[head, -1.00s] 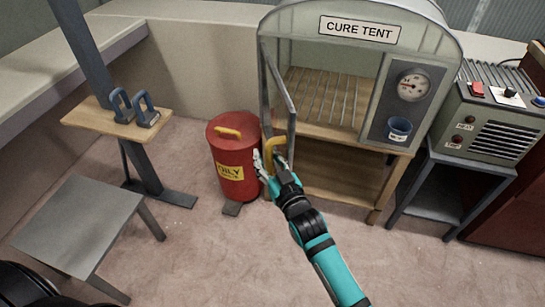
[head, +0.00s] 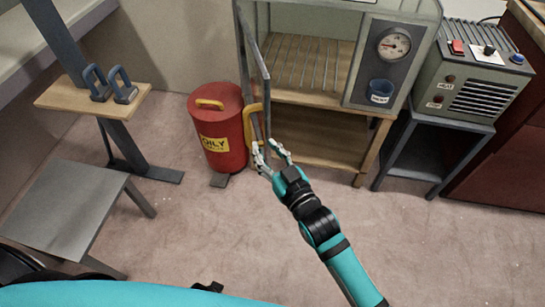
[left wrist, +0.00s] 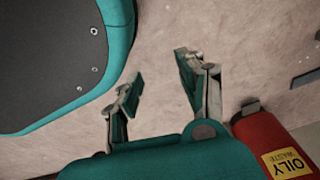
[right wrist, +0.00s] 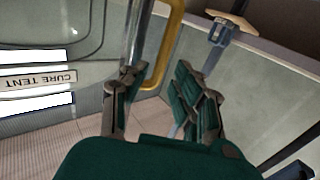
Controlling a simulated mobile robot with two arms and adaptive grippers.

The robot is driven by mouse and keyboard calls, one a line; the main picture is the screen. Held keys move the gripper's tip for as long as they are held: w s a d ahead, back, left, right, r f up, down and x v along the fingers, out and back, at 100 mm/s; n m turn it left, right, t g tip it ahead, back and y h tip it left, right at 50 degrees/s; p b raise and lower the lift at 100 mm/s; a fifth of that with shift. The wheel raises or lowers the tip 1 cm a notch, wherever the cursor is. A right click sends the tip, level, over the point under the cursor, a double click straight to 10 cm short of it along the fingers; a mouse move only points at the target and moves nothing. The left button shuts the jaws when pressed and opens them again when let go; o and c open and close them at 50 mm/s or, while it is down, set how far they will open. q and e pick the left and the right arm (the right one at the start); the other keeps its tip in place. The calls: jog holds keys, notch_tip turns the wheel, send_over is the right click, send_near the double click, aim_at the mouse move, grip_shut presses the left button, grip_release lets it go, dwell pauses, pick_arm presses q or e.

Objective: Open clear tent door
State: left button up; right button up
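The cure tent (head: 395,20) stands at the upper middle of the head view. Its clear door (head: 254,70) is swung out at the left, edge toward me, leaving the front uncovered. A yellow handle (head: 252,125) is on the door. My right gripper (head: 266,150) is open just below and in front of the handle, apparently apart from it. In the right wrist view the handle (right wrist: 168,45) lies beyond the open fingers (right wrist: 158,72), with the CURE TENT sign (right wrist: 36,80) at left. My left gripper (left wrist: 158,68) is open and empty above the floor.
A red oily waste can (head: 219,125) stands left of the door, close to its handle; it also shows in the left wrist view (left wrist: 262,135). A grey heater box (head: 475,75) on a stand is at right. A grey stool (head: 65,205) is at left. The front floor is clear.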

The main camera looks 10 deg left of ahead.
jog(key=shift+v, duration=1.5)
